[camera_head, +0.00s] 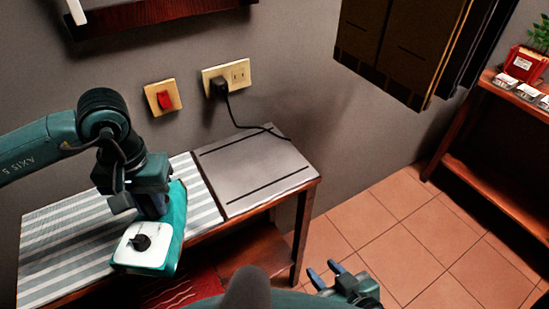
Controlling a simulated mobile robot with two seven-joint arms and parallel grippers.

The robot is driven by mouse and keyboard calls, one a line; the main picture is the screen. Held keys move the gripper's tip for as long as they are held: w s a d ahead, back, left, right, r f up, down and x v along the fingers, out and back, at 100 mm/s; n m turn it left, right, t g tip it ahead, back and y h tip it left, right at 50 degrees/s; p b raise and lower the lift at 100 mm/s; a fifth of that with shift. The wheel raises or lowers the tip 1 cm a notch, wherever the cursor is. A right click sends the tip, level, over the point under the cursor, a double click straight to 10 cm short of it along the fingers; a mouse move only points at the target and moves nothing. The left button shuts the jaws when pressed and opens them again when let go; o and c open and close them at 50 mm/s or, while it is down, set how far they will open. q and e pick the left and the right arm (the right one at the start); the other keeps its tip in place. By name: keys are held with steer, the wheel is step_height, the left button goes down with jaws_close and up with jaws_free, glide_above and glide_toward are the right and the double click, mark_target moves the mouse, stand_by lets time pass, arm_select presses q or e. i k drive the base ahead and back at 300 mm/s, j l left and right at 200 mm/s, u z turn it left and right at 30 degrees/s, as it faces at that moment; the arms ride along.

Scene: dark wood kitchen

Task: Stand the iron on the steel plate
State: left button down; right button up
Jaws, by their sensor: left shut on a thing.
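The iron (172,238) is teal with a white end that carries a black knob. It is in the left half of the head view, at the front edge of the striped ironing cloth. My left gripper (155,208) is shut on it from above and hides part of it. I cannot tell whether the iron touches the cloth. The grey steel plate (245,168), with two dark strips, lies to the right of the iron and is empty. My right gripper (327,273) is at the bottom, low in front of the table, with its fingers apart and nothing between them.
The striped cloth (50,243) covers the table's left part. A black cord (240,124) runs from the wall outlet (238,74) to the plate's back edge. A red switch (163,98) is on the wall. A dark cabinet (400,45) hangs at upper right; tiled floor lies below.

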mark_target(242, 166)
steer(key=j+z, duration=0.1)
steer(key=z, duration=0.4)
steer(key=i+j+z, duration=0.1)
steer(key=z, duration=0.35)
steer(key=j+z, duration=0.15)
steer(key=j, duration=0.2)
steer(key=i, duration=0.05)
